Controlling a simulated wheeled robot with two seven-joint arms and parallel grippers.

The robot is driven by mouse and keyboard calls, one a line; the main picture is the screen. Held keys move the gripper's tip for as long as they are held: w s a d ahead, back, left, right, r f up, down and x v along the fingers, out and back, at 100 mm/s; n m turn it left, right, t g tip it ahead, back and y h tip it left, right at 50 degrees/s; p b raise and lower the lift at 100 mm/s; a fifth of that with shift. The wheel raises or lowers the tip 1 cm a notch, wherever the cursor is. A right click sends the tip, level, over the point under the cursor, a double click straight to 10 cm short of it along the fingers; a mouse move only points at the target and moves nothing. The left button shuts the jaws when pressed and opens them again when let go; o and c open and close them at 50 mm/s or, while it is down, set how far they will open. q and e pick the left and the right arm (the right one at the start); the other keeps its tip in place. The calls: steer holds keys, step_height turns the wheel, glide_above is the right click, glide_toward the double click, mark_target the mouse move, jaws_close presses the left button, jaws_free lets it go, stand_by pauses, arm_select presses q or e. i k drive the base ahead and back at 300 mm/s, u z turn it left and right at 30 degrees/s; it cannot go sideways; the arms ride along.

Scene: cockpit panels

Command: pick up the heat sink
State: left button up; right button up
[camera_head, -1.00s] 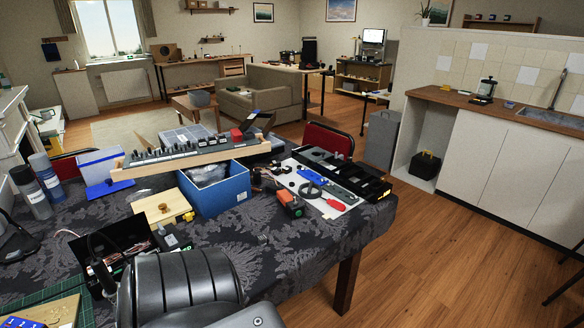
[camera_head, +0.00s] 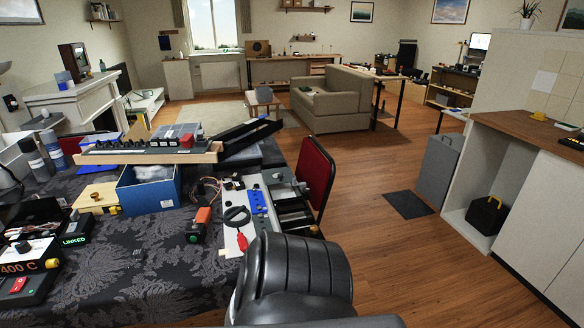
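I cannot clearly make out the heat sink. A small grey piece (camera_head: 137,252) lies on the dark patterned tablecloth (camera_head: 150,285), in front of the blue box; it is too small to tell whether it is the heat sink. Neither of my grippers is in view.
The table holds a blue box (camera_head: 149,196), a wooden-edged switch panel (camera_head: 150,157), an orange and black block (camera_head: 200,226) and a white board (camera_head: 262,203) with tools. A black ribbed form (camera_head: 295,275) fills the near foreground. A red chair (camera_head: 315,172) stands at the table's right.

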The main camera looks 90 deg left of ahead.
mark_target(137, 256)
steer(key=i, duration=0.55)
steer(key=u, duration=2.35)
